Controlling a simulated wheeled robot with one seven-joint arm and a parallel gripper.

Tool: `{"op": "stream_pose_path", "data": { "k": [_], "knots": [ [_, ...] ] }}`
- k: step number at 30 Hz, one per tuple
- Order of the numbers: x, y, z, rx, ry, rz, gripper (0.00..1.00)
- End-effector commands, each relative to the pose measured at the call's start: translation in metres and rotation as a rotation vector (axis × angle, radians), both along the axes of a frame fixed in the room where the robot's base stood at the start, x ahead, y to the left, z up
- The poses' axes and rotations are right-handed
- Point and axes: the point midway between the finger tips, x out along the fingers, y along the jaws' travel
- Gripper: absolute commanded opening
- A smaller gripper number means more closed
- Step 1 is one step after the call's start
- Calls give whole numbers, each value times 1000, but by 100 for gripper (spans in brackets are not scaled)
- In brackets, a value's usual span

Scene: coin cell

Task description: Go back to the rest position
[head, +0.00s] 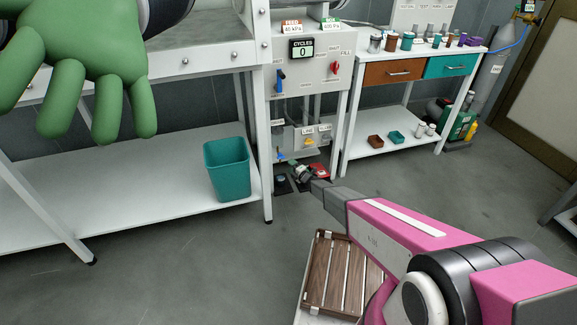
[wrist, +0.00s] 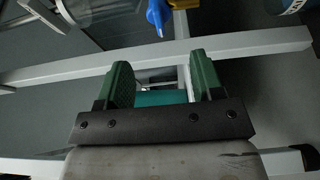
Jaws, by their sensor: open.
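My gripper (wrist: 159,65) shows in the wrist view with its two green fingers apart and nothing held between them. A teal surface (wrist: 160,97) shows through the gap behind the fingers; I cannot tell how far off it is. In the head view my pink arm reaches from the lower right toward the middle, and its far end is near the foot of the panel frame. The gripper's fingers are too small there to make out clearly.
A teal bin (head: 227,170) stands on the left bench's low shelf. A green hand or glove (head: 85,70) hangs at upper left. The control panel (head: 312,68) stands beside a bench with drawers (head: 394,73). A slatted wooden piece (head: 333,278) lies below my arm. Open floor (head: 180,265) lies left.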

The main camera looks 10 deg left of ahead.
Motion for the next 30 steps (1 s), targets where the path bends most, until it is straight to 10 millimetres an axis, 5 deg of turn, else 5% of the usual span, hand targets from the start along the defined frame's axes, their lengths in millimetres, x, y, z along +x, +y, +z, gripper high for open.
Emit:
{"op": "stream_pose_path", "data": {
  "k": [12, 17, 24, 30],
  "knots": [
    [0, -1, 1, 0, 3, -3, 61],
    [6, -26, 20, -2, 65, -81, 61],
    [16, -131, 86, 32, 348, -412, 61],
    [-9, -242, 141, 126, 661, -758, 61]
  ]
}}
